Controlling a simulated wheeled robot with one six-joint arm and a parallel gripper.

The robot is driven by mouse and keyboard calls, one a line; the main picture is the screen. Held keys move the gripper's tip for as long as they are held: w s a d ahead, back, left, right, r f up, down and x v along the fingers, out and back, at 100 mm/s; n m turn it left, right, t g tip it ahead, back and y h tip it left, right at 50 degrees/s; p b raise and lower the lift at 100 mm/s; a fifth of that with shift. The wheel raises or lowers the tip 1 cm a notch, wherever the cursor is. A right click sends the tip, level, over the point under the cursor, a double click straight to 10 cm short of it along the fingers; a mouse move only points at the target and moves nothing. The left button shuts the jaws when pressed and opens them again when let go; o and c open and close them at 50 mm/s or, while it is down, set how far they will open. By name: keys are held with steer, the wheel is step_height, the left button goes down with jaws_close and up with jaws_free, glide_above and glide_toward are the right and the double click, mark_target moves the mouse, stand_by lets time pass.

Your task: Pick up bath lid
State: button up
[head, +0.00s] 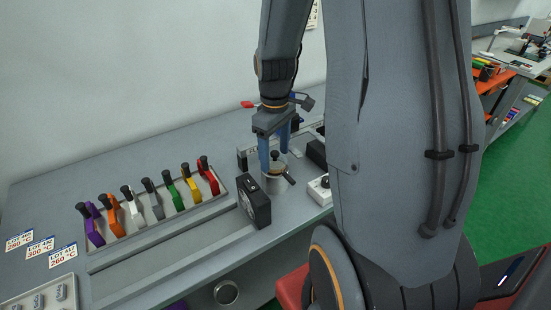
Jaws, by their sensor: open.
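A small silver bath pot (275,186) stands on the grey bench, right of the colored row. Its bath lid (276,169) shows as a tan-brown disc on top with a dark knob. A dark handle sticks out at the pot's right side. My gripper (274,160) points down over the lid with its two blue fingers apart, one on each side of the knob. Whether the fingers touch the knob or lid cannot be told. The far side of the pot is hidden.
A black box (254,202) stands close in front of the pot at left. A white device with a dial (320,190) is at right. A tray (150,218) of several colored clip-like tools lies left. Lot cards (41,247) lie further left.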

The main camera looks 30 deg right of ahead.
steer(key=c, duration=0.8)
